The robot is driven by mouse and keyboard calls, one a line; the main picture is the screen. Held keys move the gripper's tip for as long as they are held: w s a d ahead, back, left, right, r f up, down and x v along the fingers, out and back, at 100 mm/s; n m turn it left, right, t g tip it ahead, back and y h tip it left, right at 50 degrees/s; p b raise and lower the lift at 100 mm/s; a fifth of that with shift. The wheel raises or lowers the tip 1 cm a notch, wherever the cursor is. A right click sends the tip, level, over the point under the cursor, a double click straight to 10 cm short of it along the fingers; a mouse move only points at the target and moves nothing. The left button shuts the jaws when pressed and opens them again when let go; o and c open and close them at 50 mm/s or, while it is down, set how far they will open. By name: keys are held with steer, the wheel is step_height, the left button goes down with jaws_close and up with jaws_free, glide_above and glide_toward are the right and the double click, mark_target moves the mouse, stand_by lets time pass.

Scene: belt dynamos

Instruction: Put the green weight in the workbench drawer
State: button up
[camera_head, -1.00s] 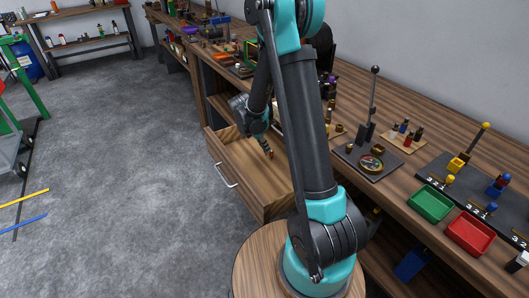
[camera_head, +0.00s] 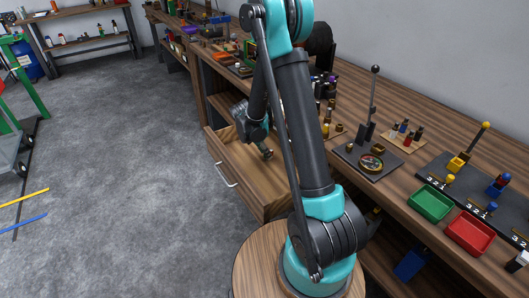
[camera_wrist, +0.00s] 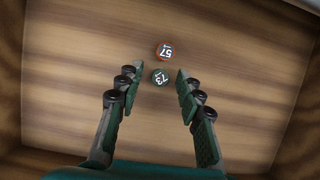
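The green weight (camera_wrist: 160,77), a small round piece with 73 on its top, is inside the open wooden drawer (camera_head: 262,188), whose floor also fills the wrist view (camera_wrist: 240,90). My gripper (camera_wrist: 158,80) is open. Its two fingers stand apart on either side of the green weight, with a gap on each side. In the head view my gripper (camera_head: 266,154) reaches down into the drawer and hides the weight there.
An orange-red weight (camera_wrist: 165,51) marked 57 lies just beyond the green one, very close to it. Drawer walls surround the gripper. The workbench top (camera_head: 400,190) carries a lever stand (camera_head: 370,120), a green tray (camera_head: 430,203) and a red tray (camera_head: 470,232).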

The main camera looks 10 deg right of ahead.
steer(key=v, duration=1.2)
steer(key=s+d+m+t+y, duration=0.1)
steer(key=s+d+m, duration=0.3)
steer(key=s+m, duration=0.7)
steer(key=s+d+m+t+y, duration=0.1)
steer(key=s+d+m+y, duration=0.2)
steer(key=s+m, duration=0.8)
steer(key=shift+s+d+t, duration=0.3)
steer(key=shift+s+d, duration=0.2)
steer(key=shift+s, duration=0.35)
steer(key=shift+c, duration=0.2)
